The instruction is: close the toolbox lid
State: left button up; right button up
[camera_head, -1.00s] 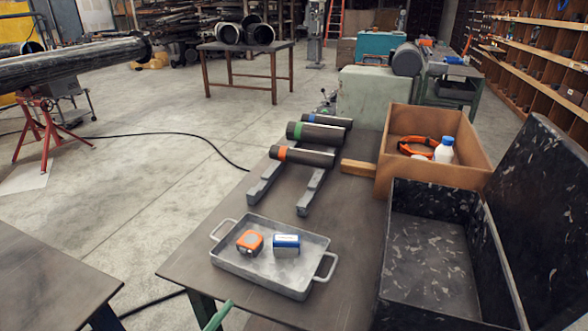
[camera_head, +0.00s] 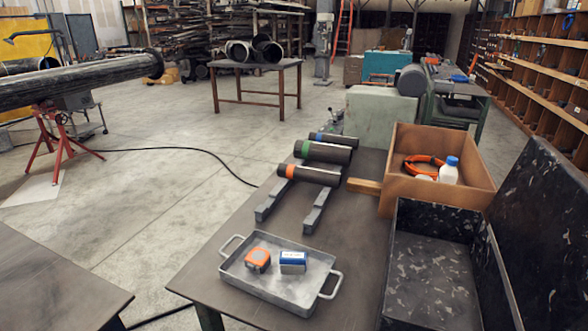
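The toolbox (camera_head: 399,279) is a black, scuffed open box at the right front of the workbench. Its inside looks empty, and its near end is cut off by the picture's bottom edge. The toolbox lid (camera_head: 545,225) stands open, raised along the box's right side and leaning outward to the right. Part of the lid runs out of the picture at the right. Neither of my grippers shows in the head view.
A cardboard box (camera_head: 437,197) with an orange item and a white bottle (camera_head: 449,172) stands just behind the toolbox. A metal tray (camera_head: 270,290) with a tape measure and a small blue box lies left. Pipes (camera_head: 322,152) rest on bars behind the tray.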

aim_at(538, 217)
jog(key=k+l, duration=0.15)
jog(key=l, duration=0.2)
jog(key=k+l, duration=0.15)
jog(key=l, duration=0.25)
jog(key=k+l+z, duration=0.1)
jog(key=l, duration=0.25)
jog(key=k+l, duration=0.15)
jog(key=l, duration=0.2)
jog(key=k+l, duration=0.15)
jog(key=l, duration=0.25)
jog(key=k+l, duration=0.1)
jog(key=l, duration=0.25)
jog(key=z, duration=0.05)
